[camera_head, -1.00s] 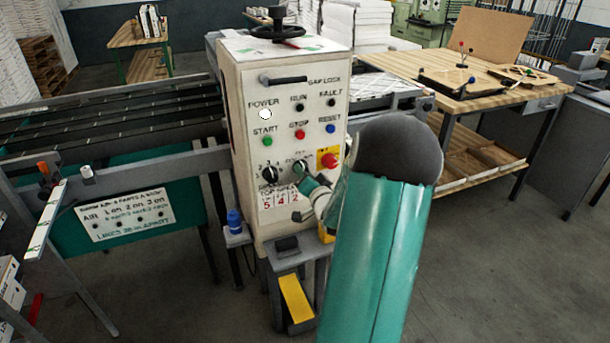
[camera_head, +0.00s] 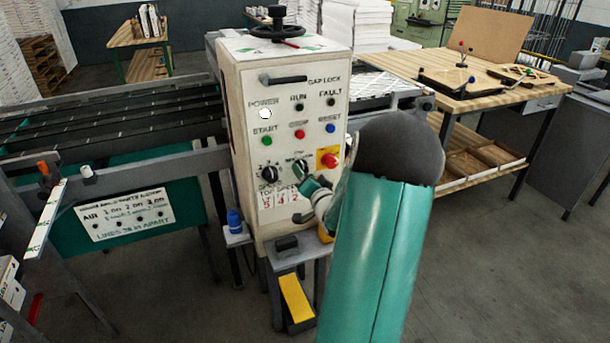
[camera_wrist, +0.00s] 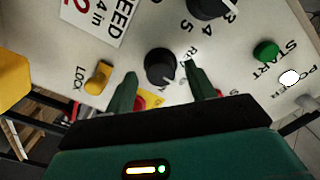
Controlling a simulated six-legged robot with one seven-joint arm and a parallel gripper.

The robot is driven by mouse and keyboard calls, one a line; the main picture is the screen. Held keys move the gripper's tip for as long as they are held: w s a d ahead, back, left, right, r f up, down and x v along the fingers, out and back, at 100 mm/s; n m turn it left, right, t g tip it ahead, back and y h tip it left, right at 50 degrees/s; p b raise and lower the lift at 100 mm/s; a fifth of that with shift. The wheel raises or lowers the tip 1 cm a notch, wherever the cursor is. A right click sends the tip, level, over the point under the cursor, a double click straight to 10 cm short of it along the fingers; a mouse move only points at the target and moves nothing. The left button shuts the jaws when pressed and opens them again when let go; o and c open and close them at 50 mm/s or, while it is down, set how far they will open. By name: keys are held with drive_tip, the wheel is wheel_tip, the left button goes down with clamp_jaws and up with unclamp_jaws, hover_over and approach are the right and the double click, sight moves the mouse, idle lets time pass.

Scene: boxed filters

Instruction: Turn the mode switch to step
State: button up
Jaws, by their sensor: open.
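The mode switch, a round black knob (camera_wrist: 160,64) on the white panel, is in the middle of the wrist view. A pale pointer mark shows at its lower right edge. The small lettering around it is partly hidden and too small to read surely. My gripper (camera_wrist: 160,74) is open, with one green finger on each side of the knob. I cannot tell whether the fingers touch it. In the head view, my gripper (camera_head: 307,184) is at the lower front of the control cabinet (camera_head: 244,95), and it partly hides the switch area.
A numbered black dial (camera_head: 269,172) is left of the switch. A red stop button on yellow (camera_head: 328,160) is to the right. Green start (camera_head: 267,141), red stop (camera_head: 299,134) and blue reset (camera_head: 331,128) buttons sit above. A yellow lock knob (camera_wrist: 97,77) shows in the wrist view.

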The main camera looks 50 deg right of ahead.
drive_tip(key=v, duration=1.3)
